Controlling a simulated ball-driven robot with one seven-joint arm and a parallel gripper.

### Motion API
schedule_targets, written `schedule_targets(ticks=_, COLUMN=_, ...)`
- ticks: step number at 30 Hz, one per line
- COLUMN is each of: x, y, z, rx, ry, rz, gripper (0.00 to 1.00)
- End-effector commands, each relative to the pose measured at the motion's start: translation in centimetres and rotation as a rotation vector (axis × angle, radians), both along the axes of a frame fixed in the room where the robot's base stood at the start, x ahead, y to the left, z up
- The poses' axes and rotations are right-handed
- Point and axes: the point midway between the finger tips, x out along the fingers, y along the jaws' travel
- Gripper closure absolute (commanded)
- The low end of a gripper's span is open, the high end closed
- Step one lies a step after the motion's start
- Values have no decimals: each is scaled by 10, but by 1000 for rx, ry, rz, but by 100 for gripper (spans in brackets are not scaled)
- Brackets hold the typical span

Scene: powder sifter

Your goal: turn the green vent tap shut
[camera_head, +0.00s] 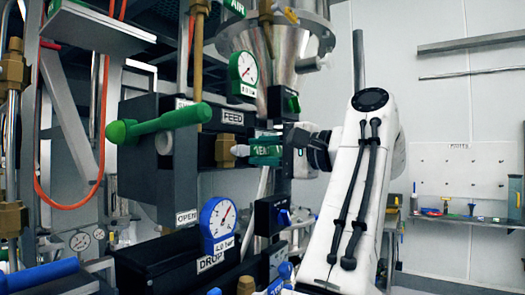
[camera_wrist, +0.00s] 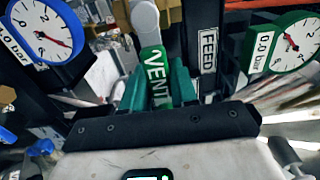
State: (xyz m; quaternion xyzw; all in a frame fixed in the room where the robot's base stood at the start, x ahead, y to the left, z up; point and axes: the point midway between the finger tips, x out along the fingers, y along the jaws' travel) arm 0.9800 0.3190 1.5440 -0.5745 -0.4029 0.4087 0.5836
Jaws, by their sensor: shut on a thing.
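The vent tap (camera_wrist: 154,62) shows in the wrist view as a green handle marked VENT, with a pale grey rounded part at its far end. My gripper (camera_wrist: 158,88) has its two green fingers on either side of the handle, shut on it. In the head view the vent tap (camera_head: 240,150) juts out left of my gripper (camera_head: 265,154), by the FEED column. The fingers and wrist hide much of the tap there, and I cannot tell how far it is turned.
A large green lever (camera_head: 158,123) sticks out at the left. A green-rimmed gauge (camera_head: 243,72) is above the tap and a blue-rimmed gauge (camera_head: 218,220) below it. Small green (camera_head: 290,103) and blue (camera_head: 283,217) knobs are close by. A steel hopper (camera_head: 285,45) stands behind.

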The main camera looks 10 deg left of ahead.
Motion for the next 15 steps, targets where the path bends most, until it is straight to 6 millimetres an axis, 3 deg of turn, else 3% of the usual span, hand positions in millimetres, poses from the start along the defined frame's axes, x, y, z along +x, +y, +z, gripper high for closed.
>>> schedule_targets(ticks=6, x=1, y=-2, z=-1, rx=0, ry=3, rz=-4, gripper=100)
schedule_targets(ticks=7, x=1, y=-2, z=-2, rx=0, ry=3, rz=-4, gripper=69)
schedule_targets(ticks=12, x=1, y=-1, z=-1, rx=0, ry=2, rz=-2, gripper=53)
schedule_targets(ticks=15, x=1, y=-1, z=-1, rx=-1, ry=1, rz=-2, gripper=51)
